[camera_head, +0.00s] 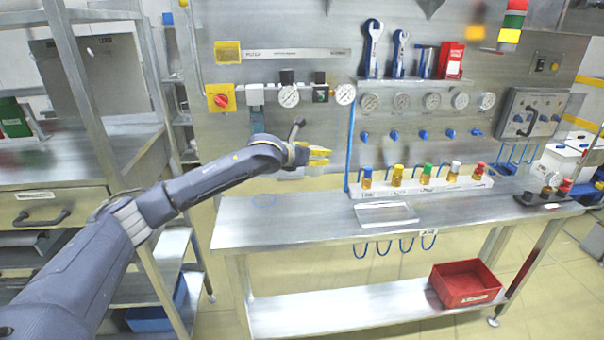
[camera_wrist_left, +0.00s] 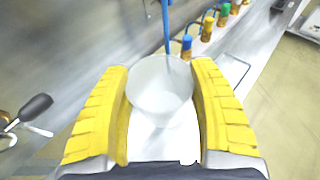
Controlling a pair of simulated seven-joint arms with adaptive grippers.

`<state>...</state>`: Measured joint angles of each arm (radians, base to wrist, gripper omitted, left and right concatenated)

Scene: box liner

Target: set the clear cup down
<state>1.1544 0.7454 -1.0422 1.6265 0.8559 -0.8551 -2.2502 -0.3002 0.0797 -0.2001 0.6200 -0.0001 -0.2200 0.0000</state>
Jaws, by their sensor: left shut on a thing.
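My left gripper (camera_head: 319,156) is held above the left part of the steel bench (camera_head: 300,222), near the back panel. In the left wrist view its two yellow ribbed fingers (camera_wrist_left: 160,70) are on either side of a clear cup (camera_wrist_left: 158,92) and shut on it. The cup is see-through and whitish, with its round rim toward the camera. In the head view I cannot make the cup out between the fingers. My right gripper is not in view.
A white rack (camera_head: 425,187) of several small colour-capped bottles stands along the back of the bench. A clear flat tray (camera_head: 386,213) lies in front of it. A blue vertical tube (camera_head: 350,145) hangs right of the gripper. The bench's left part is clear.

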